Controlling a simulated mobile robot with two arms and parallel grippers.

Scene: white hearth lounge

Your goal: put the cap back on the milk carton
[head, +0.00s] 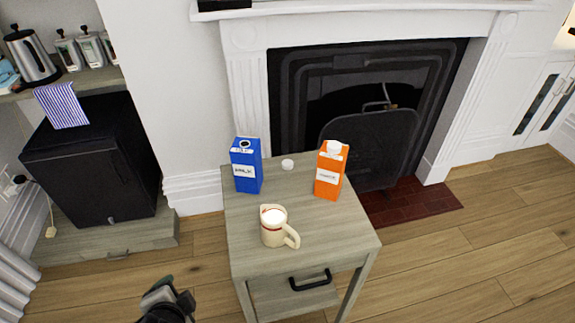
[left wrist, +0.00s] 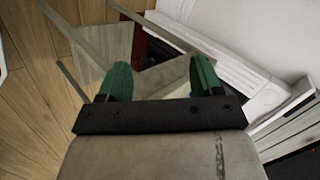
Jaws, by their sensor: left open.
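The blue milk carton (head: 247,170) stands upright at the back left of the small grey wooden table (head: 315,241). A dark open spout shows on its top. A small white cap (head: 288,165) lies on the tabletop between the blue carton and an orange carton (head: 329,172). The orange carton has a white cap on its top. My left gripper (head: 166,296) is low at the left, in front of the table and apart from it. The left wrist view shows its green fingers (left wrist: 161,78) apart with nothing between them. My right gripper is out of view.
A cream jug (head: 273,228) with white contents stands at the table's front left. The table's front right is clear. A drawer handle (head: 310,281) sticks out in front. A fireplace (head: 366,62) is behind; a black cabinet (head: 92,160) stands at the left.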

